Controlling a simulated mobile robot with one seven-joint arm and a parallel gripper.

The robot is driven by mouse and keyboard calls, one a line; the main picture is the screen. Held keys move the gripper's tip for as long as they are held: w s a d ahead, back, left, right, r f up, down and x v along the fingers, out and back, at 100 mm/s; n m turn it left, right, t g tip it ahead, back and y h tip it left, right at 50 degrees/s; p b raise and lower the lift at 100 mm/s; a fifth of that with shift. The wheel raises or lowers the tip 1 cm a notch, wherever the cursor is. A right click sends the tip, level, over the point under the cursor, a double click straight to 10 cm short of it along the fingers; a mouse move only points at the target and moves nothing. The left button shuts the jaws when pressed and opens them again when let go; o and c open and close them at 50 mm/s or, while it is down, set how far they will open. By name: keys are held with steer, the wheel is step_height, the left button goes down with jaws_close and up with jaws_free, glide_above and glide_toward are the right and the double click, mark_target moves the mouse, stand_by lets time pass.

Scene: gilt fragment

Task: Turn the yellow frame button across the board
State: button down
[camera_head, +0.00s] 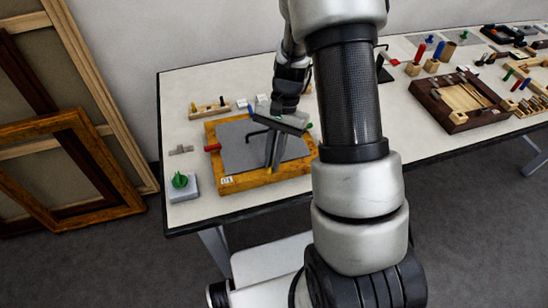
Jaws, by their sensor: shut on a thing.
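A gilt wooden frame (240,183) lies on the table with a grey board (235,155) set inside it. The yellow frame button (269,170) shows as a small spot at the frame's near edge, right under my fingertips. My gripper (271,165) points down over the near part of the board, its fingers close together and shut on the yellow button. The fingers hide most of the button, so which way it is turned cannot be told. A red button (212,147) sits at the left edge, a green one (309,126) at the right.
A green knob on a grey block (180,184) stands left of the frame. A small wooden rack (208,109) stands behind it. A dark wooden tray (432,103) and several small tools fill the table's right side. Empty frames lean at the left wall. My arm hides the table's middle.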

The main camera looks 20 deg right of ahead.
steer(key=n, duration=0.2)
steer(key=n+g+h, duration=0.1)
steer(key=n, duration=0.1)
steer(key=shift+w+a+n, duration=0.15)
steer(key=shift+a+n, duration=0.05)
steer(key=shift+n, duration=0.1)
steer(key=shift+a+n+h, duration=0.15)
steer(key=shift+n+h, duration=0.85)
steer(key=shift+n, duration=0.9)
steer(key=c, duration=1.8)
jaws_free()
steer(key=shift+c, duration=0.2)
steer(key=v, duration=1.7)
steer(key=shift+w+r, duration=0.15)
steer(key=shift+w, duration=0.15)
